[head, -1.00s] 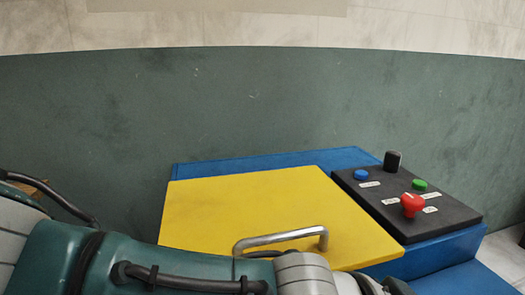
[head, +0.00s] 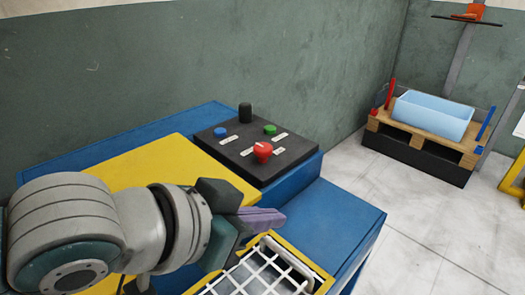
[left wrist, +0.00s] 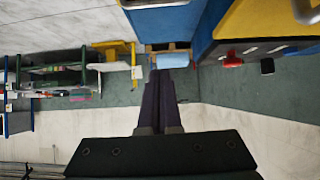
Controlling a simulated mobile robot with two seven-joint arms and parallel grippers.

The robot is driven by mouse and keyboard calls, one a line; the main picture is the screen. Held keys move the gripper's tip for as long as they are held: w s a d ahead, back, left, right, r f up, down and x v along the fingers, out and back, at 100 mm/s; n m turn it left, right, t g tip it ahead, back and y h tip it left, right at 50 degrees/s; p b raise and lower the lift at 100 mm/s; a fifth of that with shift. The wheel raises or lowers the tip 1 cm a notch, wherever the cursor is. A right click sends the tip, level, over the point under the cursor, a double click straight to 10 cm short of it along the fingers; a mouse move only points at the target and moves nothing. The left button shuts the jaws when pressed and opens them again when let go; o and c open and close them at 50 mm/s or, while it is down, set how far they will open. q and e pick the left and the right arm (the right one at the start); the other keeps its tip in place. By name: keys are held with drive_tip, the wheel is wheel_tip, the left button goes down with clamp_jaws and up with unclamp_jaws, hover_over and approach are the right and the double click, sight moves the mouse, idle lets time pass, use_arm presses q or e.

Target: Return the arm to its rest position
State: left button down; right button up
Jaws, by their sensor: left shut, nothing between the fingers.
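My left arm reaches in from the lower left of the head view, over the yellow lid (head: 140,165) of the blue machine. My left gripper (head: 270,219) is shut and empty, its purple fingers pointing right, in front of the control panel (head: 255,165) as seen here. In the left wrist view the dark fingers (left wrist: 161,85) lie together with nothing between them. My right gripper is not in view.
The panel carries a red mushroom button (head: 262,151), a blue button (head: 220,132), a green button (head: 270,130) and a black knob (head: 245,112). A white wire grid (head: 255,275) lies below the gripper. A light-blue bin (head: 432,114) sits on a wooden pallet (head: 425,143).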

use_arm(q)
drive_tip(key=s+a+r+n+g+y+p, duration=0.15)
drive_tip(key=s+a+n+g+y, duration=0.4)
drive_tip(key=s+a, duration=1.45)
wheel_tip(320, 180, up, 37)
drive_tip(key=d+n+t+y+p, duration=0.1)
drive_tip(key=y+p, duration=0.1)
drive_tip(key=p, duration=3.6)
drive_tip(key=shift+s+d+r, duration=0.15)
drive_tip(key=shift+s+d, duration=0.1)
drive_tip(key=shift+d, duration=0.05)
drive_tip(key=shift+t, duration=0.25)
